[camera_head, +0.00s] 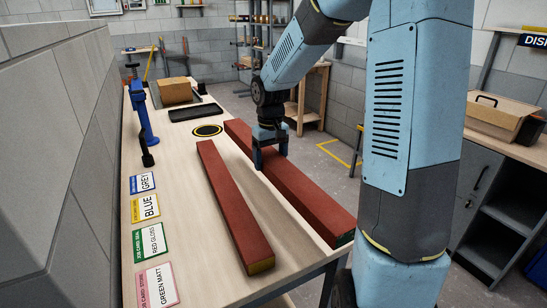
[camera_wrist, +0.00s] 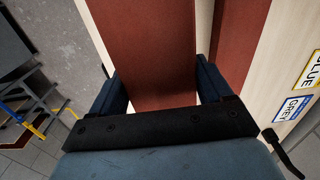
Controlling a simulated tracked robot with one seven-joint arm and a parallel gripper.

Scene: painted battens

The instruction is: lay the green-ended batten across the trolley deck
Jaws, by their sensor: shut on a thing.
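Two long red battens lie side by side along the workbench. The right batten (camera_head: 310,190) has a dark green near end (camera_head: 345,239) and runs along the bench's right edge. The left batten (camera_head: 232,205) has a yellow near end (camera_head: 262,265). My gripper (camera_head: 270,156) is shut on the right batten, around its middle, from above. In the wrist view, my gripper's fingers (camera_wrist: 163,88) stand on both sides of the held batten (camera_wrist: 145,40). The left batten (camera_wrist: 240,40) is beside it, apart from the fingers. I cannot make out the trolley deck.
The workbench (camera_head: 180,190) carries label cards (camera_head: 152,243), a blue clamp (camera_head: 142,115), a black tray (camera_head: 195,112), a yellow-ringed black disc (camera_head: 207,131) and a cardboard box (camera_head: 175,91). A grey wall (camera_head: 60,150) stands close on the left. A cabinet (camera_head: 485,190) stands at right.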

